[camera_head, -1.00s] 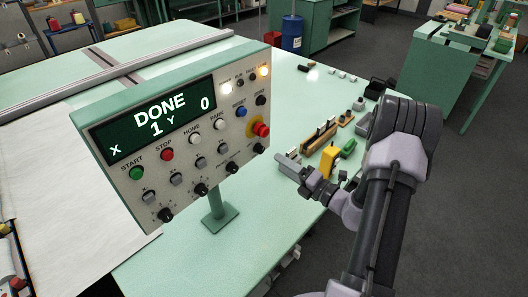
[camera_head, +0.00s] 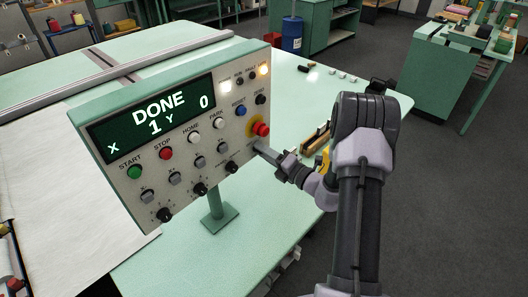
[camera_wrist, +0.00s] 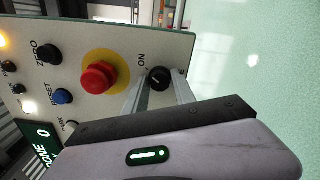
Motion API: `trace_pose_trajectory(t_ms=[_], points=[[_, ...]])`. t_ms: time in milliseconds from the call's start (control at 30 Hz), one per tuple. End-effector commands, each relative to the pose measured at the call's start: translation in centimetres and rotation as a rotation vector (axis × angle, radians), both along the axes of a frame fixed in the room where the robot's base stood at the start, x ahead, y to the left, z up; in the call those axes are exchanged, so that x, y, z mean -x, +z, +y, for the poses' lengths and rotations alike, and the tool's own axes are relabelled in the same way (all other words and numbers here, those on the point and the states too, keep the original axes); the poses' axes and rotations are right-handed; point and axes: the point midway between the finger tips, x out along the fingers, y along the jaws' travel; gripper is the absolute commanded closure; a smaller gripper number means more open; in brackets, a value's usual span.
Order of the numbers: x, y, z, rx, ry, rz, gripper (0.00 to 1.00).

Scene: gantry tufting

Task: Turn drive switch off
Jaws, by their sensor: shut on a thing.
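The drive switch (camera_wrist: 159,76) is a black round knob beside the "ON" label on the control panel (camera_wrist: 120,52), as the wrist view shows. My gripper (camera_wrist: 158,88) has one finger on each side of the knob and is shut on it. In the head view, my gripper (camera_head: 263,148) is at the right edge of the panel (camera_head: 190,130), just below the red emergency button (camera_head: 261,129), and it covers the knob there. Exactly where the knob's mark points is too small to tell.
The panel's display (camera_head: 152,117) reads DONE, X 1, Y 0, and a white and an amber lamp are lit. The red button (camera_wrist: 98,78) sits close beside the gripper. Tools and blocks (camera_head: 316,140) lie on the green table behind my arm.

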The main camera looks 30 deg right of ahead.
Motion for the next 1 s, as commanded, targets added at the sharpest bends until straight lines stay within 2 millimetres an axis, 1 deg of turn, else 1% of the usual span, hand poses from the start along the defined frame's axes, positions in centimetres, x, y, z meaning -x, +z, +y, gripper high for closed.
trace_pose_trajectory(t_ms=[167, 367, 567, 1000], points=[[0.01, -0.02, 0.0, 0.008, 0.0, -0.003, 1.0], [0.01, -0.09, -0.01, 0.07, 0.0, -0.025, 1.0], [-0.01, -0.18, -0.03, 0.207, 0.0, -0.076, 1.0], [-0.01, -0.26, -0.04, 0.601, -0.001, -0.219, 1.0]])
